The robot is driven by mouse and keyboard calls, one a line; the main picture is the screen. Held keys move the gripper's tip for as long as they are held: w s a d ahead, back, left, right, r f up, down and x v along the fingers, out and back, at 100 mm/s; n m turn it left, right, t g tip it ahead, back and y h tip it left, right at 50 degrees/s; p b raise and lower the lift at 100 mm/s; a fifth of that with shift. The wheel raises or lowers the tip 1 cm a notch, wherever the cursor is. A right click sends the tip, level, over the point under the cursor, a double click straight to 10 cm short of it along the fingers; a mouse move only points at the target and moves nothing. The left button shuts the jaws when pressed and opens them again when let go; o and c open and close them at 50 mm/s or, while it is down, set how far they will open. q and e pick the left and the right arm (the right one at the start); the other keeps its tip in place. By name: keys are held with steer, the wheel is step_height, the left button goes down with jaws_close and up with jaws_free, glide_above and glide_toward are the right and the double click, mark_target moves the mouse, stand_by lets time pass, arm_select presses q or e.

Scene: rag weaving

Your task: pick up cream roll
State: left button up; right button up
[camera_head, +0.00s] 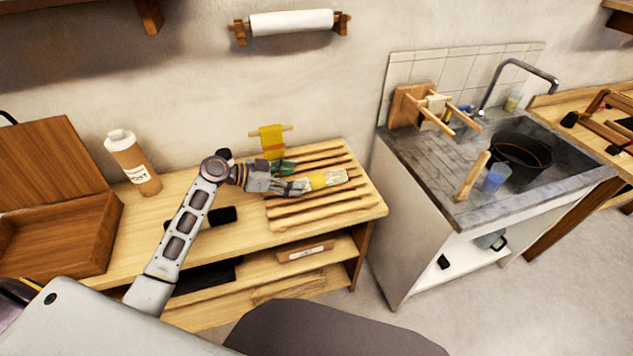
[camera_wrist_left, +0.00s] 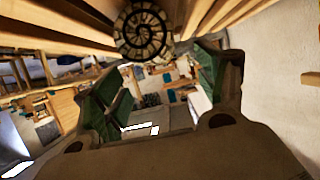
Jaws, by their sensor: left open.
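In the left wrist view the roll's spiral end (camera_wrist_left: 143,30) faces the camera at the top, beyond the spread green-padded fingers of the left gripper (camera_wrist_left: 158,85). The fingers are open, and nothing shows held between them. Whether a finger touches the roll I cannot tell. My right gripper is not in view.
A yellow cloth (camera_head: 272,140) hangs on a rod behind the rack. A brown bottle (camera_head: 133,163) and an open wooden box (camera_head: 60,235) stand at the left. A sink counter (camera_head: 410,160) stands to the right, across a gap. The rack's front slats are clear.

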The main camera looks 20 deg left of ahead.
mark_target(307, 178)
arm_select(q)
steer(key=shift+w+d+f, duration=0.15)
steer(key=shift+w+d, duration=0.1)
steer(key=shift+d, duration=0.1)
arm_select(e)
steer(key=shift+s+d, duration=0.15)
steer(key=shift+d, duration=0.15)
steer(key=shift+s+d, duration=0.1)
arm_select(q)
steer(key=shift+d, duration=0.15)
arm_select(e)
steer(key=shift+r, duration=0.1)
arm_select(q)
steer(key=shift+p+x, duration=0.5)
steer(key=shift+x, duration=1.55)
steer(key=shift+w+d+f, duration=0.2)
steer(key=shift+w+d, duration=0.05)
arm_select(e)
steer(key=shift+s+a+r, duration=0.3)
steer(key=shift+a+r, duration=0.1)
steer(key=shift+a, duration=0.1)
arm_select(q)
steer(key=shift+c, duration=0.5)
